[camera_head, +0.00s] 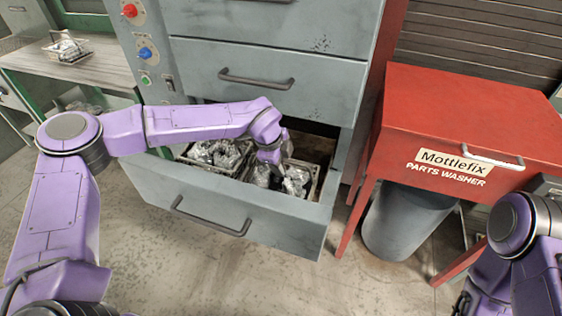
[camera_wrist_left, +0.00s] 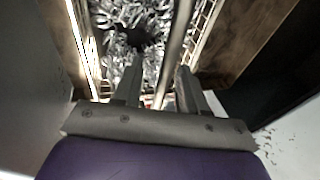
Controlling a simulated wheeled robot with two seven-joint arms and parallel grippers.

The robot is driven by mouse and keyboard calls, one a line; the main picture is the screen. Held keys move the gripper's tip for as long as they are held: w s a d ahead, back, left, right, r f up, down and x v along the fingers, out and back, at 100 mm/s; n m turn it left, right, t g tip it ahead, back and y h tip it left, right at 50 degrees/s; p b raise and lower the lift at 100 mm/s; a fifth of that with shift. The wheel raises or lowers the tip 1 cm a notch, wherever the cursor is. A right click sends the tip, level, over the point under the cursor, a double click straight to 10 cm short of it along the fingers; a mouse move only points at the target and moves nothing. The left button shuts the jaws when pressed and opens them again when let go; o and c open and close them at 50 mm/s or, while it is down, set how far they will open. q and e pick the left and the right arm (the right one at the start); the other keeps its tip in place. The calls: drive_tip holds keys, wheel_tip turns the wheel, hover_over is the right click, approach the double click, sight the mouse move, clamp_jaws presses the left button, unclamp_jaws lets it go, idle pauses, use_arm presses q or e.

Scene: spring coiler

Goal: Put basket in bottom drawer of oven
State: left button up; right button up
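The grey oven's bottom drawer (camera_head: 205,208) is pulled open. Inside it are two wire baskets of shiny metal parts: a left basket (camera_head: 213,155) and a right basket (camera_head: 297,182). My left gripper (camera_head: 270,168) reaches down at the right basket, partly hidden by its own wrist. In the left wrist view its fingers (camera_wrist_left: 158,75) are apart, with the basket's handle bar (camera_wrist_left: 178,40) between them; I see a gap beside the bar. That basket (camera_wrist_left: 130,20) sits inside the drawer walls. A third basket (camera_head: 67,50) stands on the bench at the left. My right gripper is not clearly visible at the lower right.
The upper oven drawer (camera_head: 255,82) is shut above the open one. A red parts washer (camera_head: 450,130) stands close on the right, with a grey bin (camera_head: 405,220) under it. The bench (camera_head: 85,75) is at the left. The floor in front of the drawer is clear.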

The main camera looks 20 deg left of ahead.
sight(271, 181)
use_arm(q)
drive_tip(key=v, duration=1.2)
drive_tip(key=shift+b, duration=0.45)
drive_tip(key=shift+s+a, duration=0.1)
drive_tip(key=shift+a, duration=0.05)
